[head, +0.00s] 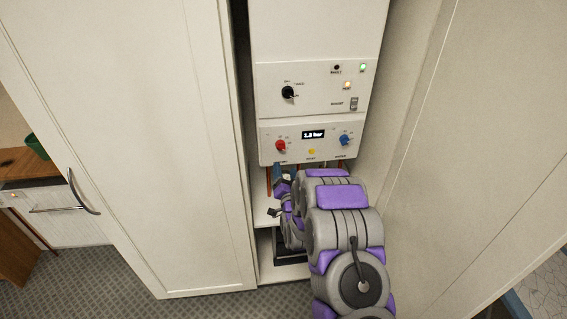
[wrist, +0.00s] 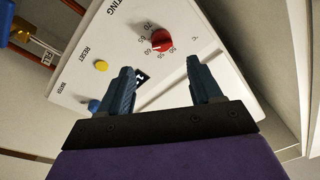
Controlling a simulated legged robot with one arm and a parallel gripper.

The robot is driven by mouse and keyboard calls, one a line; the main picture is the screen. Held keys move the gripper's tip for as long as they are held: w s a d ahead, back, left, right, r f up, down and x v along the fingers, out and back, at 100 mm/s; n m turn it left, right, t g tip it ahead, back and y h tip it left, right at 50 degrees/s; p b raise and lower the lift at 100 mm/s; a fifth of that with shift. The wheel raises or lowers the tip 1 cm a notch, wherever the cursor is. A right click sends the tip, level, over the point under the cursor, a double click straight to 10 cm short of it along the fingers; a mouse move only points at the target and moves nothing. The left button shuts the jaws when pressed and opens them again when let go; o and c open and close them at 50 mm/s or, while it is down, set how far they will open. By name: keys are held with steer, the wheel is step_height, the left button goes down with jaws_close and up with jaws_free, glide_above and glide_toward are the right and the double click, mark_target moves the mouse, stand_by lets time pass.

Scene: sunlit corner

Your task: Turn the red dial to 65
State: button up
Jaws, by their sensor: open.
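The red dial (head: 280,146) is at the lower left of the white boiler panel (head: 265,134) in the head view. In the wrist view the red dial (wrist: 162,41) shows beyond my fingertips, with printed numbers around it, among them 65 and 70. Its exact setting is too small to read surely. My gripper (wrist: 160,80) is open and empty, with its two blue-grey fingers apart and short of the dial. In the head view my gripper (head: 279,199) is just below the panel, partly hidden by my arm.
A blue dial (head: 345,140), a yellow reset button (wrist: 101,66) and a display reading about 1.3 bar (head: 313,134) share the panel. A black knob (head: 288,92) is above. Pipes (head: 268,181) run below. Cupboard doors (head: 130,140) flank the boiler on both sides.

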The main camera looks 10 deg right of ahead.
steer(key=s, duration=0.6)
steer(key=shift+s+f, duration=0.4)
